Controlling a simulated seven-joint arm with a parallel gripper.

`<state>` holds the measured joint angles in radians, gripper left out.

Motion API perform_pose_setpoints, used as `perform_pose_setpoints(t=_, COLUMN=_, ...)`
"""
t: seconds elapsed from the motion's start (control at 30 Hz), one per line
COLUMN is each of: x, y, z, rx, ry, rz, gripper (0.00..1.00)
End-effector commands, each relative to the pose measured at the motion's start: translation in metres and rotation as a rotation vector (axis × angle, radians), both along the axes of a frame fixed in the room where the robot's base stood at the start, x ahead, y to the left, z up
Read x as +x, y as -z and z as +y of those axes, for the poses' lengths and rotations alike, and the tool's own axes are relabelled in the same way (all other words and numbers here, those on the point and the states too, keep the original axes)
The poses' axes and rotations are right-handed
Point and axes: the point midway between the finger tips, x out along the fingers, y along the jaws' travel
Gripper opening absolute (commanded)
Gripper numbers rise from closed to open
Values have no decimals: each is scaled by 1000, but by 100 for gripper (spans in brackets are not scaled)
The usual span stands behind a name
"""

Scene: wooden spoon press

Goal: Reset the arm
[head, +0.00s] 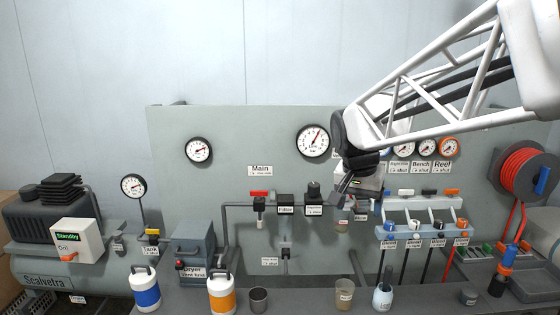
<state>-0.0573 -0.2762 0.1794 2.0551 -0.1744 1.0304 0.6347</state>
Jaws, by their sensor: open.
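My arm reaches in from the upper right in the head view. My gripper (347,187) hangs in front of the grey panel (230,135), right of the regulator and below the large gauge (313,140). Its dark fingers point down and to the left. It is open, and I see nothing held between the fingers. My wrist hides part of the panel and the fittings behind it. I cannot tell how far the fingertips are from the pipework.
A red-handled valve (259,193), filter (286,204) and regulator (314,196) are left of my gripper. A manifold (425,205) with hoses and a red hose reel (525,172) are to the right. Bottles, cups and a compressor (50,215) stand below and left. The upper left is free.

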Motion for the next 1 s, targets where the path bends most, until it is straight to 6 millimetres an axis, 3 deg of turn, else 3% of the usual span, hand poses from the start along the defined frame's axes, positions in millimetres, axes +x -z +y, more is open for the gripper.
perform_pose_setpoints(t=0.1, x=-37, y=4, z=-3, rx=7, ry=-61, rz=-1, gripper=76)
perform_pose_setpoints(t=0.37, x=-112, y=23, z=-8, rx=21, ry=-201, rz=-4, gripper=76)
perform_pose_setpoints(t=0.7, x=-205, y=60, z=-10, rx=30, ry=-380, rz=-17, gripper=76)
perform_pose_setpoints(t=0.9, x=-241, y=79, z=-9, rx=32, ry=-453, rz=-25, gripper=76)
perform_pose_setpoints(t=1.0, x=-249, y=84, z=-9, rx=32, ry=-473, rz=-28, gripper=76)
